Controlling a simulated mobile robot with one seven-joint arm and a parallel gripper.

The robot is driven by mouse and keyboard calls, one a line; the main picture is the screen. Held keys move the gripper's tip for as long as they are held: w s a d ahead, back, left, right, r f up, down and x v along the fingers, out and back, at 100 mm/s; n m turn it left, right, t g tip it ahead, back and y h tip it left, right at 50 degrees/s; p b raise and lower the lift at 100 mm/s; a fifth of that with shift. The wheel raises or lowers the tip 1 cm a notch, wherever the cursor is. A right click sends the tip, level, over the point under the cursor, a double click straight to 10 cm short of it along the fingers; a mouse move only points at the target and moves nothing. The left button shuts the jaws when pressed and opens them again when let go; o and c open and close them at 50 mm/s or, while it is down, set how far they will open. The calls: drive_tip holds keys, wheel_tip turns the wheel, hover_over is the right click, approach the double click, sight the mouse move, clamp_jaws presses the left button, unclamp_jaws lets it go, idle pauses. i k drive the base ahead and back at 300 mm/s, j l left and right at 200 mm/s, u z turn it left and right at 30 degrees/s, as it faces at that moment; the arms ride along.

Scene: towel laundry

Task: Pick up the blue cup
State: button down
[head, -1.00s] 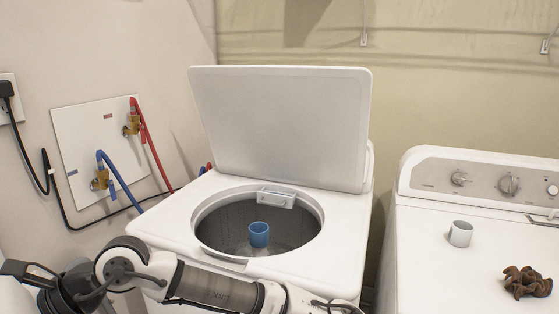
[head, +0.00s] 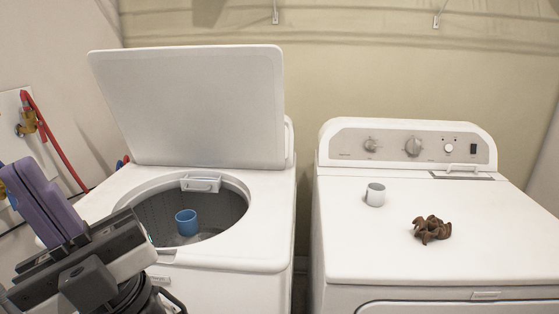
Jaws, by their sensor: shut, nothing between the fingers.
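The blue cup (head: 186,222) stands upright inside the round drum opening of the left-hand, top-loading washer (head: 270,225), whose lid (head: 190,105) is raised. The cup's lower end is close to the grey drum interior; what it rests on is not clear. My gripper (head: 22,178), with purple fingers and a dark body, is at the lower left of the head view. It is shut and empty, in front of and to the left of the washer opening, apart from the cup. The gripper's body hides the near left part of the washer top.
A white cup (head: 375,194) and a crumpled brown cloth-like thing (head: 432,230) lie on the right-hand white machine (head: 350,250). A narrow gap separates the machines. Red and blue hoses run along the left wall. The raised lid stands behind the opening.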

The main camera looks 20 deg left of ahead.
sight(187, 223)
drive_tip(key=j+u, duration=0.1)
drive_tip(key=u, duration=0.25)
drive_tip(key=j+u, duration=0.1)
drive_tip(key=u, duration=0.25)
drive_tip(key=j+u, duration=0.15)
drive_tip(key=u, duration=0.25)
drive_tip(key=i+j+z, duration=0.1)
drive_tip(key=j+z, duration=0.3)
drive_tip(key=j, duration=0.15)
drive_tip(key=j+z, duration=0.35)
drive_tip(key=j, duration=0.25)
drive_tip(key=i+j+z, duration=0.3)
drive_tip(key=j, duration=0.2)
drive_tip(key=i, duration=0.75)
